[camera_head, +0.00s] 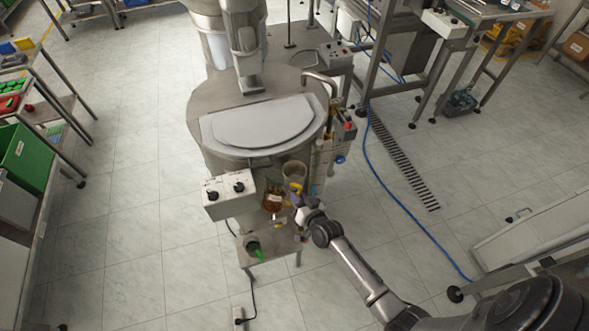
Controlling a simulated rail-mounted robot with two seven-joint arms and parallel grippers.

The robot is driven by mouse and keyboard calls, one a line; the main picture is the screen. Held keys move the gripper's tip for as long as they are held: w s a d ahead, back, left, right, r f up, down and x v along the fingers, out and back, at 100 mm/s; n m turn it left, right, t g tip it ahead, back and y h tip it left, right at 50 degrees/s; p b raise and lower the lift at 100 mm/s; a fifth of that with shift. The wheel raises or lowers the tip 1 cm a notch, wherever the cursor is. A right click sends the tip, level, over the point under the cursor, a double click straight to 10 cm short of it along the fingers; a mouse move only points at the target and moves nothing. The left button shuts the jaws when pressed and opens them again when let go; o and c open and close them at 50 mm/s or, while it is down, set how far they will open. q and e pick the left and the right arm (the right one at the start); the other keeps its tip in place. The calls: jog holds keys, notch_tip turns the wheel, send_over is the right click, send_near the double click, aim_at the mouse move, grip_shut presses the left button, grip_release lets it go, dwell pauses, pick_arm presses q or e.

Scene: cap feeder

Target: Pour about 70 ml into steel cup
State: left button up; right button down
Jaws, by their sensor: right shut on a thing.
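My right gripper (297,201) reaches in from the lower right to the front of the round steel machine. It is shut on an amber vessel (273,199) with a pale label, just left of its fingers. The vessel is held near the machine's front, above a small steel shelf. The liquid level is too small to read. My left gripper is not in view.
The round steel machine (203,103) has a control box (229,195) with two black knobs at its front left. Valves and pipes stand at its right. A blue hose (385,187) and a floor grate (402,160) lie to the right. The tiled floor at left is clear.

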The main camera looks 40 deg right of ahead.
aim_at(300, 192)
jog(key=shift+d+m, duration=0.15)
jog(key=shift+m, duration=0.15)
jog(key=r+p, duration=0.1)
jog(key=r+m+p, duration=0.1)
jog(key=r+y+p, duration=0.1)
jog(key=shift+w+d+r+g, duration=0.2)
jog(key=shift+d+g, duration=0.1)
jog(key=shift+g, duration=0.1)
jog(key=shift+m+p, duration=0.35)
jog(key=shift+m, duration=0.05)
jog(key=shift+s+a+r+m+g+p, duration=0.1)
jog(key=shift+a+r+m+g+p, duration=0.1)
jog(key=shift+r+m+g+p, duration=0.3)
jog(key=shift+a+m+y+p, duration=0.2)
jog(key=shift+m+y+p, duration=0.1)
jog(key=shift+y+p, duration=0.25)
jog(key=shift+s+a+f+m, duration=0.1)
jog(key=shift+f+m, duration=0.1)
jog(key=shift+m, duration=0.1)
jog(key=shift+a+y, duration=0.1)
jog(key=shift+y, duration=0.25)
jog(key=shift+f+m, duration=0.15)
jog(key=shift+m, duration=0.25)
jog(key=shift+a+r+m+g+y+p, duration=0.15)
jog(key=shift+r+m+g+y+p, duration=0.2)
jog(key=shift+p, duration=0.4)
